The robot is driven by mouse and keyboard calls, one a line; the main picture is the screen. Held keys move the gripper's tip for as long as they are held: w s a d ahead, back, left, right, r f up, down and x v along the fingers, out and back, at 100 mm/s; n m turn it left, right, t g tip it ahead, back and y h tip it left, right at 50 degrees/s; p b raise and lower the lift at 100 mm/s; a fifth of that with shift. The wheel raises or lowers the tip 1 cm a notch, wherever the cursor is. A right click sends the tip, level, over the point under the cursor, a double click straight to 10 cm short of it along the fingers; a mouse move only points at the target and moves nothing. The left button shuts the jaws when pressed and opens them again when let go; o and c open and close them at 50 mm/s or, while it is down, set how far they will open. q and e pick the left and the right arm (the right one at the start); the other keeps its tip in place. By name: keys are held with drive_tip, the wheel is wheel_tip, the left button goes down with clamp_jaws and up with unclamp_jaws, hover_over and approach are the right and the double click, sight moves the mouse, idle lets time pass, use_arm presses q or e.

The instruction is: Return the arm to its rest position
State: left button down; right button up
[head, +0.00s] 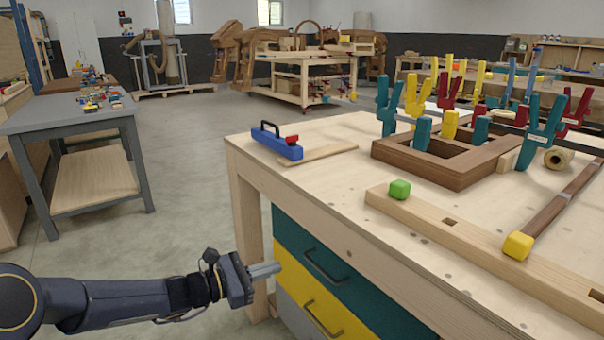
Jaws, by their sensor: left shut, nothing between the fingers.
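My left arm comes in from the lower left of the head view and stretches to the right, low beside the workbench. Its gripper (265,269) is shut and empty, in front of the bench's near left leg and close to the drawer fronts. It is below the level of the bench top (330,190). From this view I cannot tell whether the fingertips touch the bench. My right gripper is not in view.
A grey table (70,115) stands left. Open floor (180,220) lies between.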

use_arm(q)
drive_tip(key=s+r+m+g+y, duration=0.1)
drive_tip(key=s+r+m+g, duration=0.25)
drive_tip(key=s+m, duration=0.45)
drive_tip(key=s+a+f+m+y, duration=0.2)
drive_tip(key=s+a+m+y, duration=0.15)
drive_tip(key=s, duration=0.45)
drive_tip(key=s+a+f+m+y, duration=0.2)
drive_tip(key=s+a+m+y, duration=0.15)
drive_tip(key=s, duration=0.55)
drive_tip(key=s+a+f+m+y, duration=0.1)
drive_tip(key=s+a+m+y, duration=0.3)
drive_tip(key=s, duration=0.4)
wheel_tip(320, 180, up, 28)
drive_tip(key=m+h+p, duration=0.1)
drive_tip(key=p, duration=2.7)
drive_tip(key=shift+s+a+p, duration=0.25)
drive_tip(key=shift+a+p, duration=0.1)
drive_tip(key=shift+a, duration=0.05)
